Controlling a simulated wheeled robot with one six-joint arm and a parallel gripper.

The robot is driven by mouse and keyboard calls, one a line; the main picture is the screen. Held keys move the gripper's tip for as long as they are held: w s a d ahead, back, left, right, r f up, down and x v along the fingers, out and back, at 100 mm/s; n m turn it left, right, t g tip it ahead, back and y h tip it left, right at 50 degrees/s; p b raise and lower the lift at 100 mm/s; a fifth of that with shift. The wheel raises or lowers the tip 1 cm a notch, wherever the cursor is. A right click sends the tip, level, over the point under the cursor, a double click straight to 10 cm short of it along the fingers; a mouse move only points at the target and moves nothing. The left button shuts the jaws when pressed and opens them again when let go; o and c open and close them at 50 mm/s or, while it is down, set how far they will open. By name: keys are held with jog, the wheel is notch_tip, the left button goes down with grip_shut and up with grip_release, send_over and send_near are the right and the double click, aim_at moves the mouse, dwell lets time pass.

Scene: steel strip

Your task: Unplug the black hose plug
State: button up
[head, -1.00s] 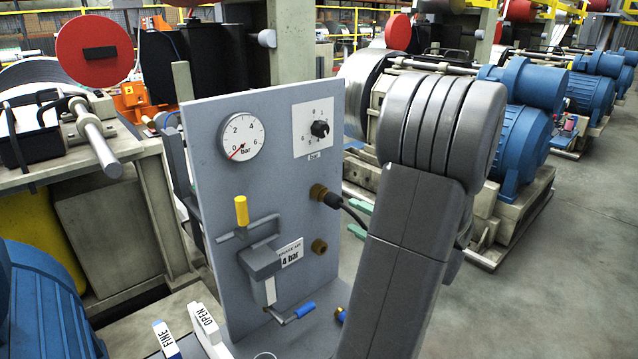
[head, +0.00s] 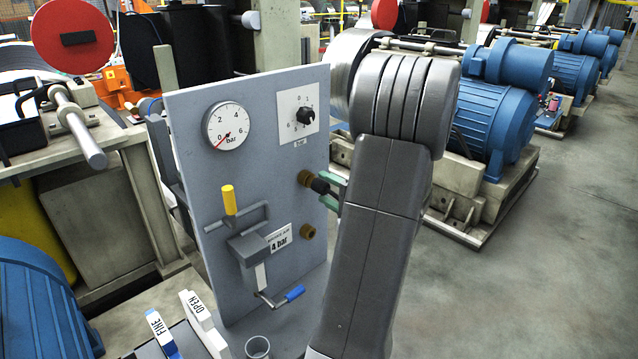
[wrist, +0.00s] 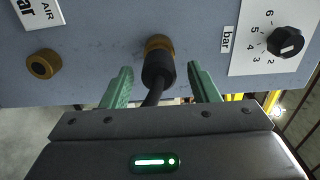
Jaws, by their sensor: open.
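The black hose plug (head: 321,186) sits in the upper brass socket (head: 305,178) on the grey panel's right side. In the wrist view the plug (wrist: 157,70) is in its brass socket (wrist: 158,45), with the black hose (wrist: 152,96) trailing back toward my gripper. My gripper (wrist: 160,82) is open, with one green finger on each side of the plug and a gap on both sides. In the head view my arm hides most of the gripper; green fingers (head: 333,191) show near the plug.
The grey panel (head: 190,130) carries a pressure gauge (head: 228,126), a black knob (head: 304,116) and a yellow-topped lever (head: 229,200). A second, empty brass socket (head: 307,231) is below the plug. A grey cup (head: 257,347) stands in front.

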aim_at(327, 190)
jog(key=shift+b+x, duration=0.55)
jog(key=shift+x, duration=0.95)
jog(key=shift+b, duration=1)
grip_shut()
jog(key=shift+b+v, duration=1.35)
jog(key=shift+v, duration=1.7)
jog(key=shift+b+v, duration=0.35)
jog(key=shift+v, duration=0.5)
jog(key=b+v, duration=0.1)
jog(key=v, duration=0.6)
jog(key=shift+b, duration=0.4)
jog(key=shift+s+d, duration=0.1)
jog(key=shift+s, duration=0.05)
